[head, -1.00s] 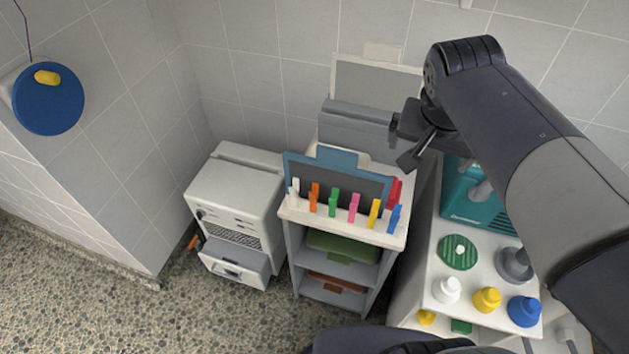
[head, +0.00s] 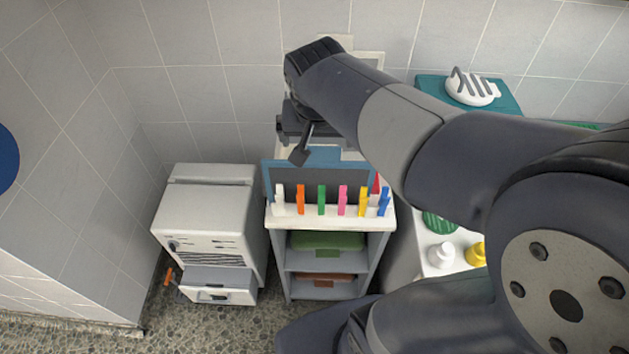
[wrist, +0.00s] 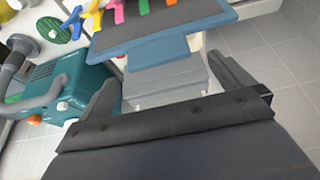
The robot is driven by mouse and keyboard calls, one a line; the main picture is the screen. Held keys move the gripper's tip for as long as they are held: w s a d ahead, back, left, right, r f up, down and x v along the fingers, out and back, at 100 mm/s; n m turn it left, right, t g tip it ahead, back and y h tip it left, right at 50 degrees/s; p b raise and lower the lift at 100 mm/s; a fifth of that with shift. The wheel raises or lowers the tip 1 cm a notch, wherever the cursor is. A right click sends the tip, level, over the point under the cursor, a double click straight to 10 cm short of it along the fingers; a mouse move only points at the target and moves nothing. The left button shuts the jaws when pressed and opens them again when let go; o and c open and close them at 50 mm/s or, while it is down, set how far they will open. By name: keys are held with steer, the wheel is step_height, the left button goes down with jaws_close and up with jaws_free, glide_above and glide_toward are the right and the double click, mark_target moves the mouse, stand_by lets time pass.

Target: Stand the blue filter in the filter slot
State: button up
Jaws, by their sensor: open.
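My gripper (head: 298,145) is above and behind the filter in the head view, partly hidden by my arm. In the wrist view my gripper (wrist: 168,86) is open, its fingers apart with a pale surface between and beyond them. I cannot pick out the filter slot with certainty.
A white machine (head: 208,215) with an open lower drawer stands left of the shelf unit (head: 284,222). Clips (head: 321,199) line the unit's front edge. At right, a counter bears bottles (head: 442,254); a teal machine (wrist: 72,82) shows in the wrist view.

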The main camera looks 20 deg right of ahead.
mark_target(319, 147)
steer(key=x, duration=0.5)
steer(key=shift+w+d+f, duration=0.1)
steer(key=shift+d+f, duration=0.05)
steer(key=shift+f, duration=0.15)
steer(key=c, duration=1.3)
